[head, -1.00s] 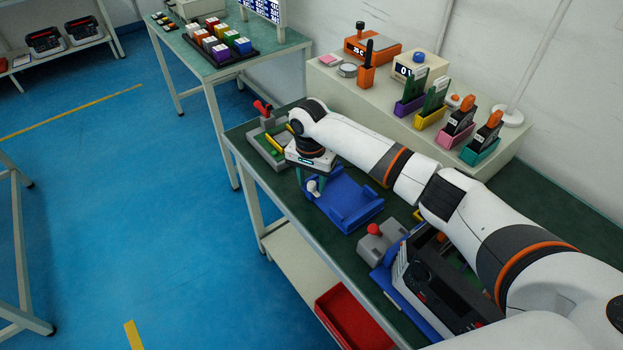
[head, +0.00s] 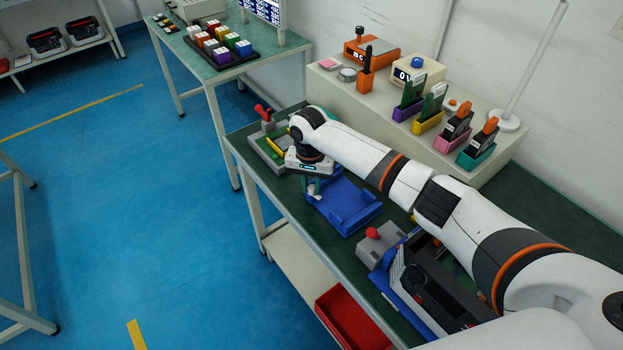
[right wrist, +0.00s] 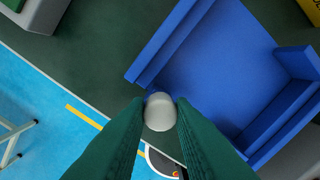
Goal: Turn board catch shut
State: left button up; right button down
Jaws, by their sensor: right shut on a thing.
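A blue fixture (head: 345,208) with raised walls lies on the dark green bench; it fills the upper right of the right wrist view (right wrist: 225,60). A small white catch knob (right wrist: 159,112) stands at its near left corner. My right gripper (head: 313,187) reaches down over that corner. In the right wrist view its two green fingers (right wrist: 159,118) are closed on the knob, one on each side. The rest of the catch is mostly hidden by the fingers. I see no board in the blue fixture. My left gripper is not in view.
A grey fixture (head: 262,155) with a red-handled clamp sits to the left on the bench. A grey block with a red knob (head: 372,233) and a black and white device (head: 435,290) stand to the right. A red bin (head: 345,322) is below.

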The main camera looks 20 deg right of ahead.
jog(key=n+p, duration=0.2)
jog(key=n, duration=0.1)
jog(key=shift+r+n+p, duration=0.15)
jog(key=shift+n+p, duration=0.25)
jog(key=n+p, duration=0.2)
jog(key=n, duration=0.1)
jog(key=shift+n, duration=0.3)
jog(key=n+p, duration=0.1)
jog(key=n, duration=0.3)
jog(key=shift+f+n+p, duration=0.2)
jog(key=shift+n+p, duration=0.25)
jog(key=shift+n, duration=1.65)
jog(key=c, duration=1.3)
grip_release()
jog(key=shift+o, duration=0.2)
